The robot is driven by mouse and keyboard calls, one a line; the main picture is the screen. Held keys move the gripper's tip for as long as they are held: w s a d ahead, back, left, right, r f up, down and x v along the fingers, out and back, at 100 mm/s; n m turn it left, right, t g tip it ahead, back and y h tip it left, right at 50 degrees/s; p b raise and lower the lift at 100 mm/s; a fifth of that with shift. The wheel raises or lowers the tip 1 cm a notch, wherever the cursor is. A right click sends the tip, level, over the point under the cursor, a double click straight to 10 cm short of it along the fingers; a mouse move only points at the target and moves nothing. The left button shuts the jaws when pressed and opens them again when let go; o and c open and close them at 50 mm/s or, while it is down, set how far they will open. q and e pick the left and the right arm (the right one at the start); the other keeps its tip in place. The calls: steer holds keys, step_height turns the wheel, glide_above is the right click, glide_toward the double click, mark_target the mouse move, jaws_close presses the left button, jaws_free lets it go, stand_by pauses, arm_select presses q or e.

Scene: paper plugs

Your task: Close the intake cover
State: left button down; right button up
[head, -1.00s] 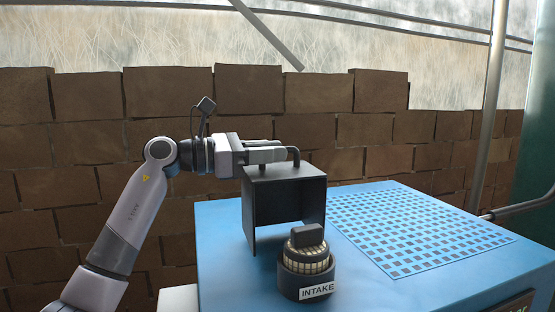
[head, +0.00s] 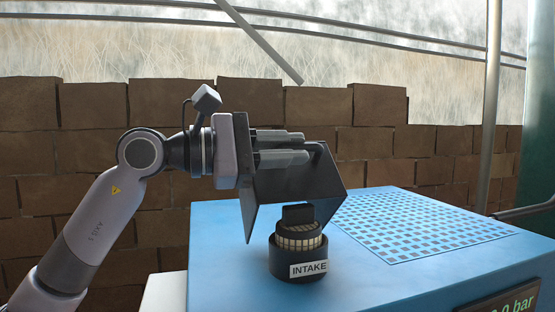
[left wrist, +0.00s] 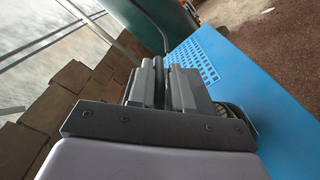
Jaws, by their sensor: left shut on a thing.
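The intake (head: 298,252) is a dark round housing with a mesh band, a dark block on top and an "INTAKE" label, standing on the blue surface. The dark, angular cover (head: 292,188) is tilted above and behind it, with its open side toward the intake. My left gripper (head: 293,148) is shut on the cover's handle (head: 320,149) at its top. In the left wrist view, my gripper fingers (left wrist: 166,78) hide most of the cover and handle; part of the intake (left wrist: 236,116) shows at their right. My right gripper is in no view.
The blue worktop (head: 225,275) has a perforated grid (head: 430,225) at the right, with clear room around it. A display panel (head: 500,300) is on its front face. A brick wall (head: 90,180) and a metal post (head: 490,100) stand behind.

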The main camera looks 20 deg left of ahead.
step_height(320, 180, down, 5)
steer(key=b, duration=0.4)
arm_select(q)
steer(key=s+d+f+m+b, duration=0.1)
steer(key=s+f+m+b, duration=0.1)
steer(key=f, duration=0.1)
steer(key=s+d+f+m+b, duration=0.2)
steer(key=s+f+m, duration=0.1)
steer(key=s+d+f+m+b, duration=0.2)
steer(key=f, duration=0.1)
steer(key=shift+s+d+m, duration=0.1)
steer(key=shift+s+m, duration=0.3)
steer(key=shift+s+d+f+m+b, duration=0.15)
steer(key=shift+s+f+m+b, duration=0.2)
steer(key=shift+f+b, duration=0.3)
steer(key=shift+s+d+f+m+b, duration=0.1)
steer(key=shift+d+f+m+b, duration=0.05)
steer(key=shift+f+m+b, duration=0.4)
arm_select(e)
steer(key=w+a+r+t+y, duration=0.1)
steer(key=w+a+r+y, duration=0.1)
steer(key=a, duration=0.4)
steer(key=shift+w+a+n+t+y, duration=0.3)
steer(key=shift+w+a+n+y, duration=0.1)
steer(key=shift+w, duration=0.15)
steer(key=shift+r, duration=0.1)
arm_select(q)
steer(key=c, duration=1.1)
jaws_free()
